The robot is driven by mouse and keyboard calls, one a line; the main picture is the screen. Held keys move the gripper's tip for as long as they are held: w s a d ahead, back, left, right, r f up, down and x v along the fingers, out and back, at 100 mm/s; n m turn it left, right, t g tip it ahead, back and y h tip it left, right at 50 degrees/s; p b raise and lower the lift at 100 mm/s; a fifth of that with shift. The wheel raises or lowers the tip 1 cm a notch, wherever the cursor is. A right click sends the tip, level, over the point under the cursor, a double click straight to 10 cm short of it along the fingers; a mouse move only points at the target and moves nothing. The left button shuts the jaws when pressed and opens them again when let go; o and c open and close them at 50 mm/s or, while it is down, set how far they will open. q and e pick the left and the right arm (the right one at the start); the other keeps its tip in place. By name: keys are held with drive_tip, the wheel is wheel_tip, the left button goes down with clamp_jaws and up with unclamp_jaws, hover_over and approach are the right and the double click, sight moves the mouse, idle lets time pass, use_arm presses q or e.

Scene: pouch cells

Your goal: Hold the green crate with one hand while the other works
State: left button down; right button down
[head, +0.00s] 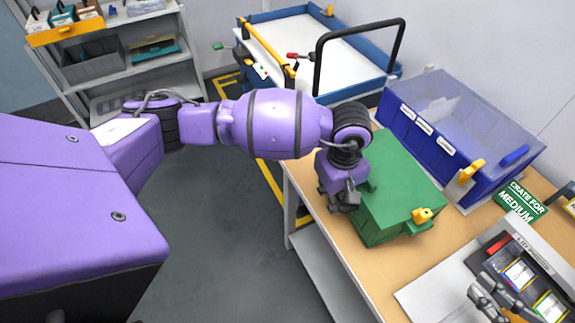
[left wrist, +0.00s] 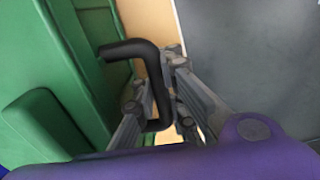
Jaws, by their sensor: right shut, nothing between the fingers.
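A black bent handle (left wrist: 150,60) stands out from that wall. My left gripper (head: 338,198) is at the crate's left side. In the left wrist view its fingers (left wrist: 158,95) are closed around the handle, one on each side. My right gripper (head: 483,298) is shut and empty at the lower right, over a dark tray of cells (head: 535,270).
A blue bin (head: 455,130) with a clear cover stands behind the crate. A green sign reading "CRATE FOR MEDIUM" (head: 521,202) is at the right. A cart with a black handle (head: 360,38) stands beyond the bench. Grey shelves (head: 125,60) are at the upper left.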

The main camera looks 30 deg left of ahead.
use_arm(q)
drive_tip(key=shift+w+r, duration=0.1)
drive_tip(key=c, duration=1.7)
unclamp_jaws()
